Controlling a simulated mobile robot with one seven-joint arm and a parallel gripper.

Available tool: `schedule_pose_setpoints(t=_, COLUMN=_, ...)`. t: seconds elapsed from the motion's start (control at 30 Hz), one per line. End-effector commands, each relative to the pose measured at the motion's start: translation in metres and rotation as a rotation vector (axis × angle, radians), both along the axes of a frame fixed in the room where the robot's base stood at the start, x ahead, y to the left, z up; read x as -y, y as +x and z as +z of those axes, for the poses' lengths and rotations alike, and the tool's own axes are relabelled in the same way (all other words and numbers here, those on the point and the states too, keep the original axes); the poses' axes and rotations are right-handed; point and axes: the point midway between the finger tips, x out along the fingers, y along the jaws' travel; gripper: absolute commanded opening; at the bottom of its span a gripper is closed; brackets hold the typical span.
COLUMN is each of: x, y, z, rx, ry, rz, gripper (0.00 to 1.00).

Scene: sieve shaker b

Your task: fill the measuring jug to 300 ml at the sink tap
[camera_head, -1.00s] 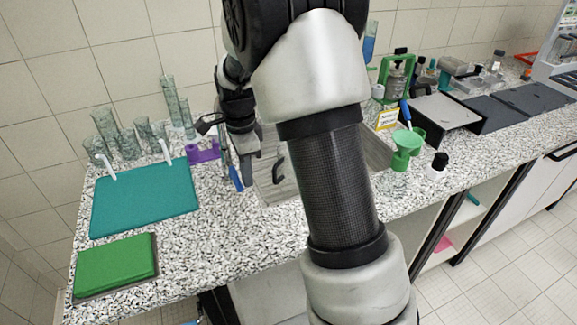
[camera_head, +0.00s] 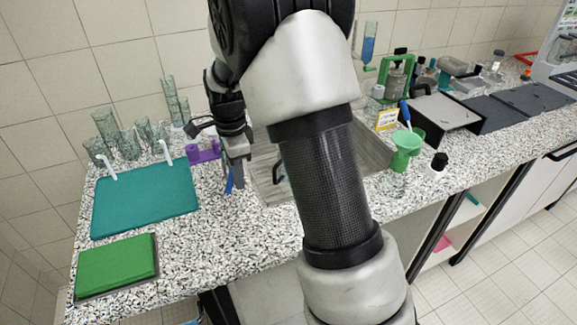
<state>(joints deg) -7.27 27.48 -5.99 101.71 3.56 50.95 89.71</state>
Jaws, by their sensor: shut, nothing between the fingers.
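My gripper (camera_head: 238,182) points down over the counter at the left edge of the sink. Its fingers are shut and empty, as far as this small view shows. The grey sink basin (camera_head: 265,187) is partly covered by my arm. A dark curved piece (camera_head: 279,172) shows in the sink beside my arm; I cannot tell whether it is a jug handle or part of the tap. Several clear glass vessels (camera_head: 128,142) stand at the back left; I cannot pick out the measuring jug among them. The tap cannot be made out, and no water level is readable.
A teal mat (camera_head: 140,205) and a green block (camera_head: 116,268) lie at the left. A purple holder (camera_head: 204,151) and a blue item (camera_head: 229,184) are close to my gripper.

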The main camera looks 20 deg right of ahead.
Motion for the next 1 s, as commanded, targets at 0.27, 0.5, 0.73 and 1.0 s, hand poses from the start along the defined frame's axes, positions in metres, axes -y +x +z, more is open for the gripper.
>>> schedule_pose_setpoints(t=0.27, x=-0.007, y=0.003, z=0.001, rx=0.0, ry=0.0, rz=0.001, gripper=0.0)
schedule_pose_setpoints(t=0.5, x=-0.01, y=0.005, z=0.0, rx=0.0, ry=0.0, rz=-0.001, gripper=0.0)
schedule_pose_setpoints(t=0.73, x=-0.012, y=0.006, z=0.0, rx=0.0, ry=0.0, rz=0.0, gripper=0.0)
schedule_pose_setpoints(t=1.0, x=-0.012, y=0.006, z=0.012, rx=0.001, ry=0.0, rz=-0.001, gripper=0.0)
